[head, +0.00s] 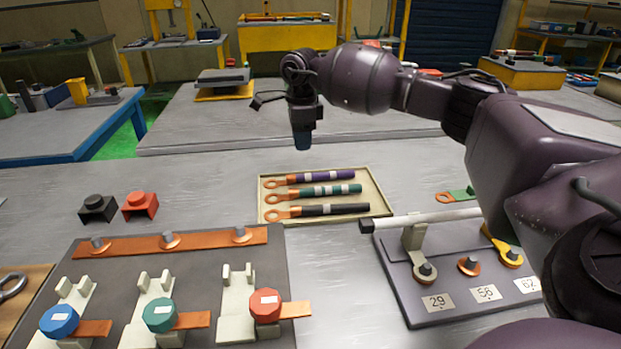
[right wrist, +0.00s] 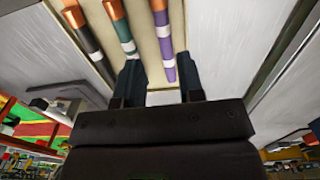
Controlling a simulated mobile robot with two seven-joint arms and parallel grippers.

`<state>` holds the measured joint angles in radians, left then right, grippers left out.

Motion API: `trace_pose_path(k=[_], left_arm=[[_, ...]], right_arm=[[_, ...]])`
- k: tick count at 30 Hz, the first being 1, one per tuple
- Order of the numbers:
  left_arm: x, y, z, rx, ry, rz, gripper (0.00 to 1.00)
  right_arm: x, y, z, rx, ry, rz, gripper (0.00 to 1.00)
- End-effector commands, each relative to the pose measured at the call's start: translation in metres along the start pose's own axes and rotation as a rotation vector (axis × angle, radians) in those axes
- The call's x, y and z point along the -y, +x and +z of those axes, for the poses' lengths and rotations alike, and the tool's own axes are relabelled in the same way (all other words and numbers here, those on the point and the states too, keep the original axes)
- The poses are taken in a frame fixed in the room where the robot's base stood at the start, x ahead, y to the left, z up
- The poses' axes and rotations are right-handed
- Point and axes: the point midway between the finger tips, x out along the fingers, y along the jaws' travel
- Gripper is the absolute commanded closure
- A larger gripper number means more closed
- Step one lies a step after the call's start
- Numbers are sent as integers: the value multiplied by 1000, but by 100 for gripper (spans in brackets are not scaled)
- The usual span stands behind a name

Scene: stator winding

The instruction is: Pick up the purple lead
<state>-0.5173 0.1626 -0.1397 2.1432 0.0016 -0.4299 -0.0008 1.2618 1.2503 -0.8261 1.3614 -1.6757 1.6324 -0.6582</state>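The purple lead (head: 325,176) lies in a shallow beige tray (head: 375,205), the farthest of three leads, with a copper ring end at its left. In the right wrist view the purple lead (right wrist: 165,45) shows beyond the fingers, nearer the right finger. My right gripper (head: 302,141) points down, above and just behind the tray's far edge, apart from the lead. In the right wrist view my right gripper (right wrist: 157,70) has its fingers apart with nothing held. My left gripper is not in view.
A green lead (head: 330,190) and a black lead (head: 330,209) lie beside the purple one. Black (head: 98,208) and red (head: 140,206) blocks stand left. A fixture board (head: 200,275) fills the front left; a numbered board (head: 450,285) stands right.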

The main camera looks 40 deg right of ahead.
Motion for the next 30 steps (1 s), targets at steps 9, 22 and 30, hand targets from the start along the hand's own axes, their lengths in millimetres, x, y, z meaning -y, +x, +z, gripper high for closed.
trace_pose_path(k=[9, 22, 30], left_arm=[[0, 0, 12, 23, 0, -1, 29], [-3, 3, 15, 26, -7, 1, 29], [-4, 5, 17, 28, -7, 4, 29]], right_arm=[[0, 39, 0, -2, -1, 3, 65], [2, 77, 0, -1, 0, 3, 65], [3, 106, 0, -1, 0, 1, 65]])
